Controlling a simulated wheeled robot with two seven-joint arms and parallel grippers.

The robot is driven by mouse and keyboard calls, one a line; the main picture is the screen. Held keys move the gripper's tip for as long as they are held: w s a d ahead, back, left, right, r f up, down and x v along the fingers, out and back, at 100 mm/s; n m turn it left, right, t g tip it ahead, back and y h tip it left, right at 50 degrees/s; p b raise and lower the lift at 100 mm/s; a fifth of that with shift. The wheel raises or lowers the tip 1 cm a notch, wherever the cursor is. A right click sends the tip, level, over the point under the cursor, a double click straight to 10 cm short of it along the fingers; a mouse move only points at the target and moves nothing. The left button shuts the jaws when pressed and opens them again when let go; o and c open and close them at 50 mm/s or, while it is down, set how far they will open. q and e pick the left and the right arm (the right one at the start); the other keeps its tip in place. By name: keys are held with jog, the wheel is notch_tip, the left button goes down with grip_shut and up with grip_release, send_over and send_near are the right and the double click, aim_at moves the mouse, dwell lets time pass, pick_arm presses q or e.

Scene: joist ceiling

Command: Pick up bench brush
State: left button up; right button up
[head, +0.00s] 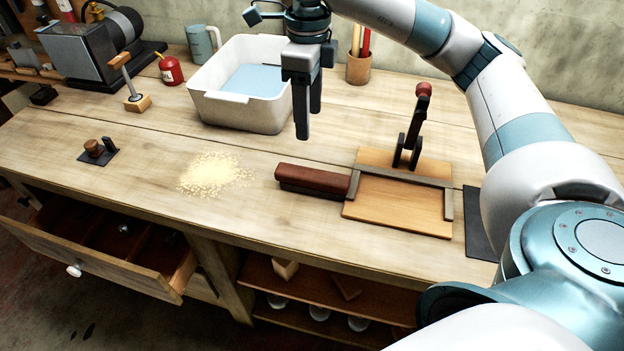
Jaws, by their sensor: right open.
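My left gripper is not in view.
A wooden board (395,207) with an upright red-tipped lever clamp (416,125) stands right of the brush. Sawdust (214,173) lies to its left. A white tub (238,110) and a pencil cup (358,68) stand behind. A drawer (110,262) hangs open at lower left.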

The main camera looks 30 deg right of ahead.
jog(key=shift+f, duration=0.1)
jog(key=p, duration=0.3)
send_over(312, 174)
jog(key=f, duration=1.1)
jog(key=shift+w+a, duration=0.1)
jog(key=shift+w, duration=0.2)
jog(key=shift+f, duration=0.55)
jog(key=shift+s+f+p, duration=0.15)
jog(key=shift+f+p, duration=0.5)
jog(key=f, duration=0.1)
jog(key=f+p, duration=0.1)
jog(key=f, duration=0.1)
jog(key=shift+s+d+p, duration=0.15)
jog(key=shift+d+p, duration=0.05)
jog(key=shift+p, duration=0.1)
jog(key=shift+f, duration=0.5)
